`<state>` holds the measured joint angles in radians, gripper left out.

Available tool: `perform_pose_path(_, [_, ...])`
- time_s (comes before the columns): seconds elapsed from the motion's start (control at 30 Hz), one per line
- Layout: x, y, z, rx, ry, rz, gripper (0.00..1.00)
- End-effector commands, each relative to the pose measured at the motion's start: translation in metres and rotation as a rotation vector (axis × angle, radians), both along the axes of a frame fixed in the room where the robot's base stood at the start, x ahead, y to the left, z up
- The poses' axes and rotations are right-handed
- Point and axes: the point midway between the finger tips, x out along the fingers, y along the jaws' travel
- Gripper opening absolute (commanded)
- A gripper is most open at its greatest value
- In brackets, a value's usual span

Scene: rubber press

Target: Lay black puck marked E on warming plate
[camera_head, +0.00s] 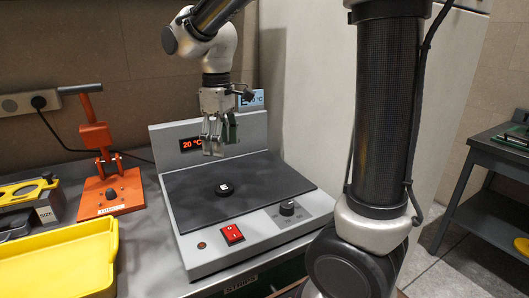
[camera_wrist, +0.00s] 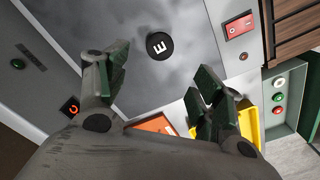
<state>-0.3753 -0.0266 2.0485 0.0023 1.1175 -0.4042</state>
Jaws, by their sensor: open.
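The black puck marked with a white E (camera_head: 224,188) lies flat on the dark top of the warming plate (camera_head: 278,176), near the middle. In the wrist view the puck (camera_wrist: 160,45) shows beyond my fingers, with its letter turned sideways. My gripper (camera_head: 213,146) hangs above the rear part of the plate, apart from the puck. Its green-padded fingers (camera_wrist: 160,80) are spread wide with nothing between them. The warming plate's display reads 20 °C.
An orange hand press (camera_head: 98,160) stands left of the plate. A yellow tray (camera_head: 60,262) lies at the front left, with a caliper-like yellow tool (camera_head: 25,188) behind it. A red switch (camera_head: 232,233) and a knob (camera_head: 287,208) sit on the plate's front panel. The plate top around the puck is clear.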

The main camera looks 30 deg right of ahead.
Motion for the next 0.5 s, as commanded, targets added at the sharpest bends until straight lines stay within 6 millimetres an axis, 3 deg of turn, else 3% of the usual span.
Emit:
perform_pose_path(0.17, [-0.032, -0.04, 0.017, 0.027, -0.069, -0.144, 0.67])
perform_pose_path(0.3, [-0.085, -0.089, 0.029, 0.067, -0.169, -0.367, 0.67])
perform_pose_path(0.5, [-0.154, -0.132, 0.021, 0.119, -0.296, -0.645, 0.67])
